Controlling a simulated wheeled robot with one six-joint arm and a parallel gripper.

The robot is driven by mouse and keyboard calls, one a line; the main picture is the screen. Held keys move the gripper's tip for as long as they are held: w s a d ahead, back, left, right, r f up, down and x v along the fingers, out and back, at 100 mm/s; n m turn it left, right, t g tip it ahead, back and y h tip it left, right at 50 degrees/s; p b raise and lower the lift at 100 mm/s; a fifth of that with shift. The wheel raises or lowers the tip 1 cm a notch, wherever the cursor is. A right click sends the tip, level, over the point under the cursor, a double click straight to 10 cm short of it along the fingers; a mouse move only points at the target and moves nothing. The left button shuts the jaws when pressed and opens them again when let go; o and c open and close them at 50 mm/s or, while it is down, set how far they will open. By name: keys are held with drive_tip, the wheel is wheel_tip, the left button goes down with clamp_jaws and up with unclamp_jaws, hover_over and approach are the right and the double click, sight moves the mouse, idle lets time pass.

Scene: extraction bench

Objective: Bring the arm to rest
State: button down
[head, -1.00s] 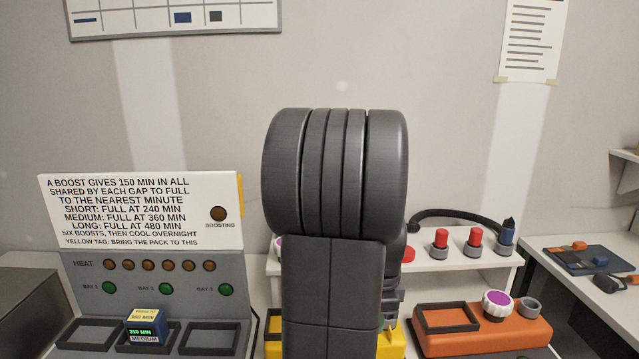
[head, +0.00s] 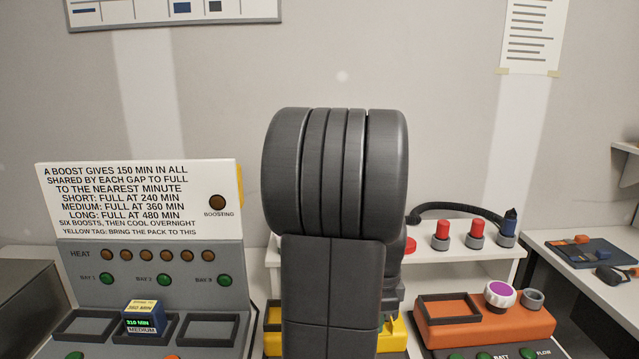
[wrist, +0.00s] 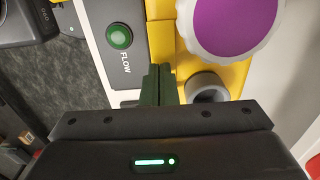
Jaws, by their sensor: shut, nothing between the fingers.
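My arm (head: 335,200) stands upright in the middle of the head view, and its thick dark links hide my gripper there. In the wrist view, my gripper (wrist: 157,84) shows as two dark fingers pressed together, with nothing between them. Beyond the fingertips in that view is a yellow unit (wrist: 160,40). A green FLOW button (wrist: 120,36) on a grey panel is at the left of it. A white-rimmed purple knob (wrist: 235,22) is at the upper right, and a grey ring socket (wrist: 208,88) is just right of the fingers. I cannot tell whether the fingers touch anything.
On the left, a grey charger (head: 160,278) holds one pack (head: 141,316) in its middle bay; the outer bays look empty. On the right is an orange unit (head: 470,330) with a purple knob (head: 501,294). A white shelf (head: 460,262) behind it carries red-topped pieces (head: 442,230).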

wheel_tip(320, 180, up, 8)
drive_tip(key=p, duration=0.5)
drive_tip(key=shift+f, duration=0.2)
drive_tip(key=shift+a+f, duration=0.1)
